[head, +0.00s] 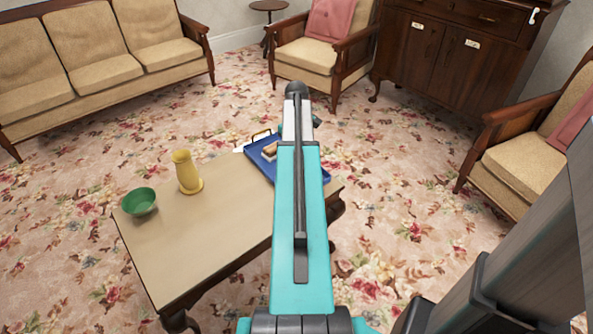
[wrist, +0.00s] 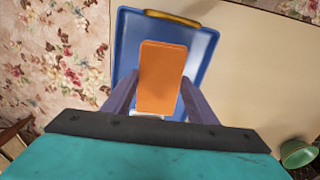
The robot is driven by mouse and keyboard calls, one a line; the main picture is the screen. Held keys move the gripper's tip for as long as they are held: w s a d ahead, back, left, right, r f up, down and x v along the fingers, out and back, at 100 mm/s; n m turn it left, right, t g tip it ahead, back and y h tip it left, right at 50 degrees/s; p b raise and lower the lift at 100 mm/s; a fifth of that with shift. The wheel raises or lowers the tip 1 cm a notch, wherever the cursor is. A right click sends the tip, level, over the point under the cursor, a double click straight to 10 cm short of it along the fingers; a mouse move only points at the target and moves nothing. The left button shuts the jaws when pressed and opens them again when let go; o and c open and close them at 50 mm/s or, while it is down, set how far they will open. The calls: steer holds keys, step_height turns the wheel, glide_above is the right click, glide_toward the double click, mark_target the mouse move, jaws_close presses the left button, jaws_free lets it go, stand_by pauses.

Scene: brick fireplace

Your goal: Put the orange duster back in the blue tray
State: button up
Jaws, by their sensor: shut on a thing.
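The orange duster (wrist: 162,75) is between the two fingers of my gripper (wrist: 158,92), which is shut on it. In the wrist view it lies over the blue tray (wrist: 205,45), with a small whitish part below its near end. I cannot tell whether it touches the tray floor. In the head view the blue tray (head: 258,166) is on the table's far right part, partly hidden by my arm. An orange-tan and white end, seemingly the duster (head: 269,151), shows left of my arm over the tray. My gripper's fingers are hidden there.
The wooden table (head: 225,225) also bears a yellow vase (head: 186,173) and a green bowl (head: 139,202), left of the tray. The bowl also shows in the wrist view (wrist: 298,153). A sofa, armchairs and a dark cabinet (head: 445,60) stand farther back.

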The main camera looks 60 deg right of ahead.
steer(key=shift+f, duration=1.6)
steer(key=shift+f+b, duration=0.45)
steer(key=shift+f, duration=1.4)
steer(key=shift+f, duration=0.15)
steer(key=o, duration=1.2)
step_height(320, 180, up, 12)
steer(key=shift+r+p, duration=0.15)
steer(key=shift+p, duration=0.8)
